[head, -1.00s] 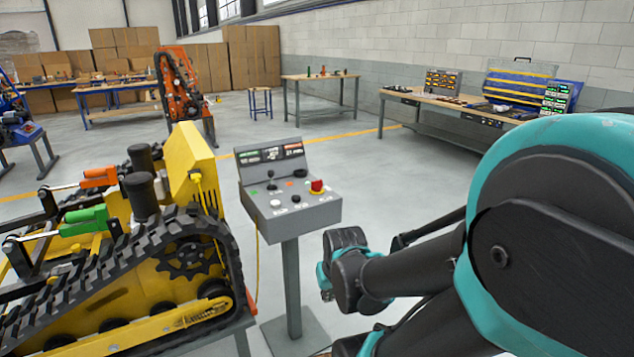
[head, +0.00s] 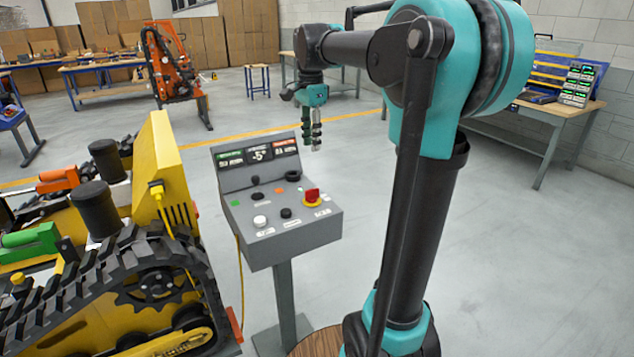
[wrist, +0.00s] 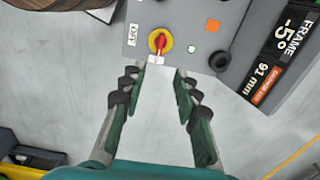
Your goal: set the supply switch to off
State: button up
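The supply switch (head: 312,197) is a red handle on a round yellow base, at the right of the sloped grey control console (head: 300,232). In the wrist view the switch (wrist: 161,43) is at top centre. A white label (wrist: 133,35) that seems to read OFF is to its left, and another white label lies at the handle's lower end. My gripper (head: 314,143) points down above and behind the console's right side, apart from the switch. In the wrist view my gripper (wrist: 155,76) is open and empty, its fingertips just below the switch in the picture.
The console also bears a white knob (head: 260,221), black knobs and a display panel (head: 257,158). A yellow tracked carrier (head: 165,170) stands close at left, with a yellow cable (head: 239,275) beside the console. Open floor lies right of the console.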

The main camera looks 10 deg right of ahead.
aim_at(312, 189)
notch_tip(312, 189, down, 17)
jog(key=shift+w+f, duration=0.1)
dwell(0.5)
jog(key=shift+c, duration=0.2)
grip_shut()
